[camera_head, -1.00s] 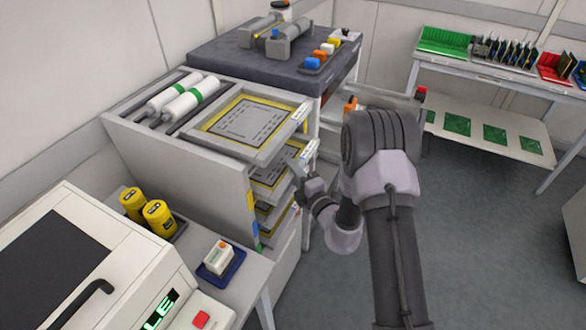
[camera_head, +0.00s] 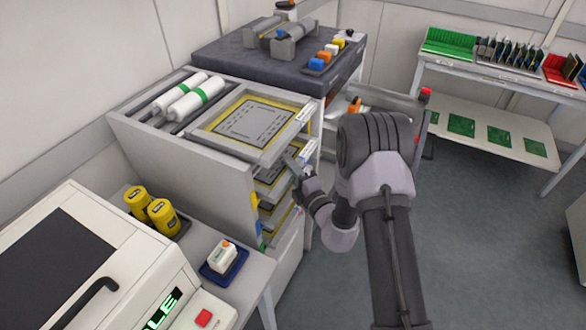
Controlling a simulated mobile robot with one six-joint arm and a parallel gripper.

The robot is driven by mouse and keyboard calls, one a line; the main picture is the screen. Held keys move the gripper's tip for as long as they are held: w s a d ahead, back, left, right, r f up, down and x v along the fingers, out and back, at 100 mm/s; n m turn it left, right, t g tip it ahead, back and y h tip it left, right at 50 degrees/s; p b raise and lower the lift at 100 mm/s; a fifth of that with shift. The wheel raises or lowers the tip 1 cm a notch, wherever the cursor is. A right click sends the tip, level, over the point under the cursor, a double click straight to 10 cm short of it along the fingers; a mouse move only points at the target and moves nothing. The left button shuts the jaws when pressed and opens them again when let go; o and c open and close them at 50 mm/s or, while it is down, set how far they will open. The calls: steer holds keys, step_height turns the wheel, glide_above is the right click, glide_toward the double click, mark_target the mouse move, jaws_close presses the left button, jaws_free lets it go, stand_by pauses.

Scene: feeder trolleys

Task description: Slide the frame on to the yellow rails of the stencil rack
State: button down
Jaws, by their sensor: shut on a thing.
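The stencil rack (camera_head: 190,176) is a grey cabinet with an open right side and several grey frames in it. Yellow, blue and green marks show down its front edge; the yellow mark (camera_head: 254,201) is the highest. My gripper (camera_head: 299,172) is at the open side, shut on the outer edge of a grey frame (camera_head: 292,160) with a white label, just below the top frame (camera_head: 249,121). Most of the held frame is hidden beneath the top one, and the jaws are small and partly hidden. I cannot tell whether it rests on the yellow rails.
More frames (camera_head: 272,196) sit lower in the rack. White rolls (camera_head: 196,97) lie on top of it. A dark-topped trolley (camera_head: 240,62) stands behind. A bench with yellow jars (camera_head: 163,216) is at the front left. The floor at right (camera_head: 470,220) is clear.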

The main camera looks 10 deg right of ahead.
steer(key=shift+w+a, duration=0.4)
steer(key=shift+a, duration=0.1)
stand_by(0.3)
steer(key=shift+c, duration=0.6)
jaws_free()
steer(key=shift+r+p, duration=0.1)
steer(key=shift+p, duration=0.2)
steer(key=shift+r+p, duration=0.5)
steer(key=shift+p, duration=0.05)
steer(key=b+v, duration=0.1)
steer(key=v, duration=0.7)
steer(key=shift+b, duration=0.4)
